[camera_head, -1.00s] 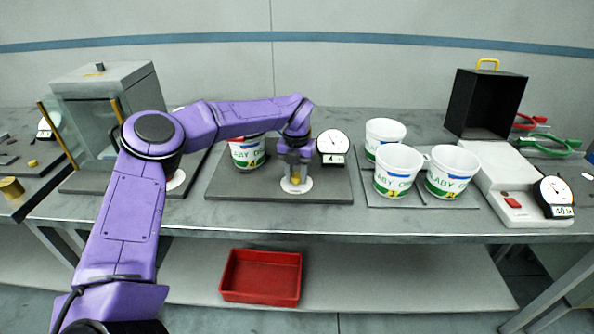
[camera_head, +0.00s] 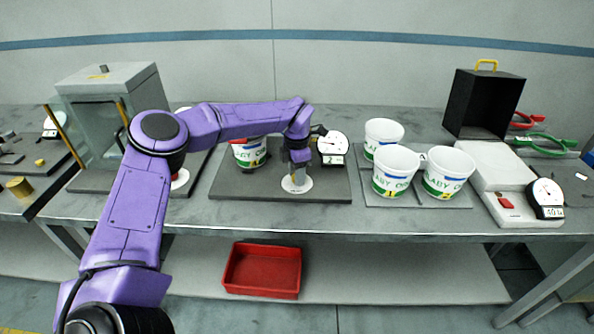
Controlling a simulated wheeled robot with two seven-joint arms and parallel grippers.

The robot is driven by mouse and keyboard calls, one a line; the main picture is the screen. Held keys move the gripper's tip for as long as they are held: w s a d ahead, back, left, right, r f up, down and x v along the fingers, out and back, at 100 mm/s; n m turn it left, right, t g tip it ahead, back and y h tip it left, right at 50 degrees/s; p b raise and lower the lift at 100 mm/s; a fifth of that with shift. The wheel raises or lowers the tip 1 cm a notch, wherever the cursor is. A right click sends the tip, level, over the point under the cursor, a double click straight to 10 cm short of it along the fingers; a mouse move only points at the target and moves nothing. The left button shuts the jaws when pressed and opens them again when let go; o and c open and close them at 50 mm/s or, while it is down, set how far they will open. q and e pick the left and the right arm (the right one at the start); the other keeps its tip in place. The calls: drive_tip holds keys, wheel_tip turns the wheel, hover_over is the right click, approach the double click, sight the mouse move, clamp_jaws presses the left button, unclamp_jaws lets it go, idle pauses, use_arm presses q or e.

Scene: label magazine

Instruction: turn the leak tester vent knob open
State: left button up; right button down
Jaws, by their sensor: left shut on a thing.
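The leak tester is a dark grey base plate (camera_head: 240,189) on the bench, with a white round gauge (camera_head: 332,143) at its back right. A white tub (camera_head: 249,154) with a print stands at its back left, partly behind my arm. A white round dial (camera_head: 296,186) lies flat near the front right of the plate. My left gripper (camera_head: 297,174) points down over this dial and is shut on the vent knob at its middle. The fingers mostly hide the knob, so its angle cannot be read. My right gripper is out of view.
Several white tubs (camera_head: 396,168) stand on a grey mat just right of the tester. A glass-sided chamber (camera_head: 110,74) stands at the left, behind my arm. A black box (camera_head: 483,104) and a white scale (camera_head: 503,205) are at the right. A red tray (camera_head: 262,268) sits on the lower shelf.

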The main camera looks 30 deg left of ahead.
use_arm(q)
drive_tip(key=shift+r+m+p, duration=0.1)
drive_tip(key=shift+m+p, duration=0.25)
drive_tip(key=shift+m, duration=0.75)
drive_tip(key=shift+w, duration=0.1)
drive_tip(key=o, duration=1)
drive_tip(key=shift+o, duration=0.2)
drive_tip(key=shift+w, duration=0.1)
drive_tip(key=shift+r, duration=0.1)
wheel_tip(320, 180, up, 10)
drive_tip(key=b, duration=0.2)
